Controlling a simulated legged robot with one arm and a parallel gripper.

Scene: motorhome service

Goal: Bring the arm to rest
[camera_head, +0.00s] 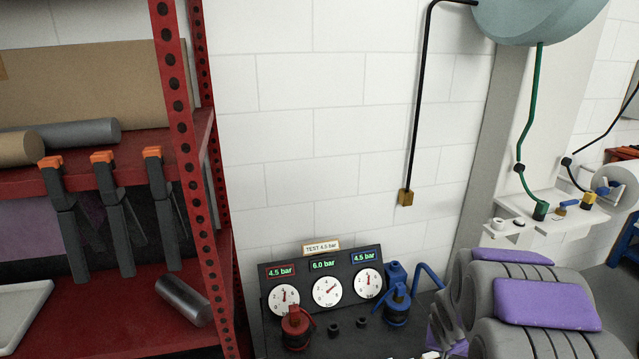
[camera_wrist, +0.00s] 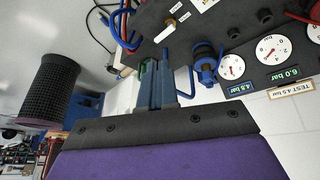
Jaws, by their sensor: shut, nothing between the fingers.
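In the head view, grey ribbed parts with purple pads at the lower right appear to be my arm; the fingertips cannot be made out clearly there. A test panel (camera_head: 324,267) with three gauges stands left of these parts, with a red regulator (camera_head: 297,328) and a blue regulator (camera_head: 397,304) in front.
A red shelf rack (camera_head: 187,130) stands at the left with clamps (camera_head: 115,215) hanging from it. A teal reel (camera_head: 540,18) hangs at upper right. A white ledge (camera_head: 560,212) with fittings sits behind the arm parts. Open wall lies above the panel.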

